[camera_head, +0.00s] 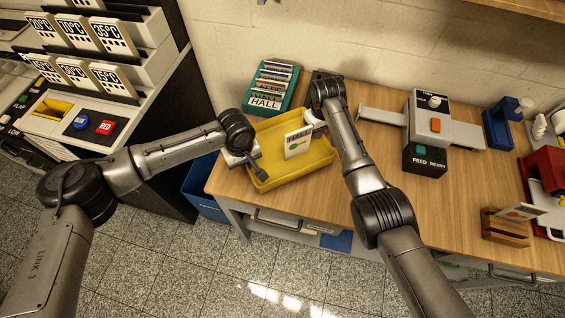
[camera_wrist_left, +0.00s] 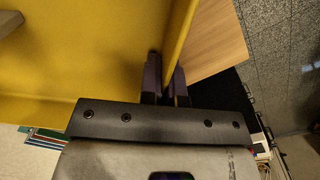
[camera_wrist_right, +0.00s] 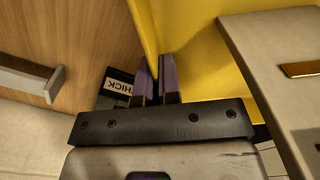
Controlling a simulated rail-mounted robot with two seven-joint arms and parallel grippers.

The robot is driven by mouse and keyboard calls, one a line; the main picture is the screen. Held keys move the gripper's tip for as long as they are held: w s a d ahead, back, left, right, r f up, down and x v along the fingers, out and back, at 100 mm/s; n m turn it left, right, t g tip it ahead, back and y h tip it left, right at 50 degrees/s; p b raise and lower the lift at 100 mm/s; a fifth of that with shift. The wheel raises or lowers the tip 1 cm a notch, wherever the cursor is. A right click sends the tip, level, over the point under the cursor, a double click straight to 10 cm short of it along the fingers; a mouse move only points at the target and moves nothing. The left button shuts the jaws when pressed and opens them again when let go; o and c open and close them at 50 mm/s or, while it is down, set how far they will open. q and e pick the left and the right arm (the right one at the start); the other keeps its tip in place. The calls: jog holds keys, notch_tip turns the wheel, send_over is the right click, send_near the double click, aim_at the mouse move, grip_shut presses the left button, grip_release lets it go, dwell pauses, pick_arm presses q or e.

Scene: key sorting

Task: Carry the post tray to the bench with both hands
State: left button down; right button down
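The yellow post tray (camera_head: 290,177) is over the left end of the wooden bench; I cannot tell whether it rests on it or is slightly above. A white parcel (camera_head: 298,142) with a label stands in the tray. My left gripper (camera_head: 254,160) is at the tray's left wall; in the left wrist view its fingers (camera_wrist_left: 166,82) sit close on either side of the yellow wall. My right gripper (camera_head: 317,128) is at the opposite wall; in the right wrist view its fingers (camera_wrist_right: 155,80) also close around the yellow wall. The right arm hides part of the tray's right side.
A teal rack marked HALL (camera_head: 267,103) stands behind the tray. A grey feed machine (camera_head: 432,122) is to the right, with a blue device (camera_head: 498,128) and a wooden holder (camera_head: 504,228) beyond. A blue bin (camera_head: 203,190) is on the floor at left.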

aim_at(247, 175)
pick_arm(q)
jog(key=shift+f, duration=0.1)
pick_arm(e)
jog(key=shift+f, duration=0.1)
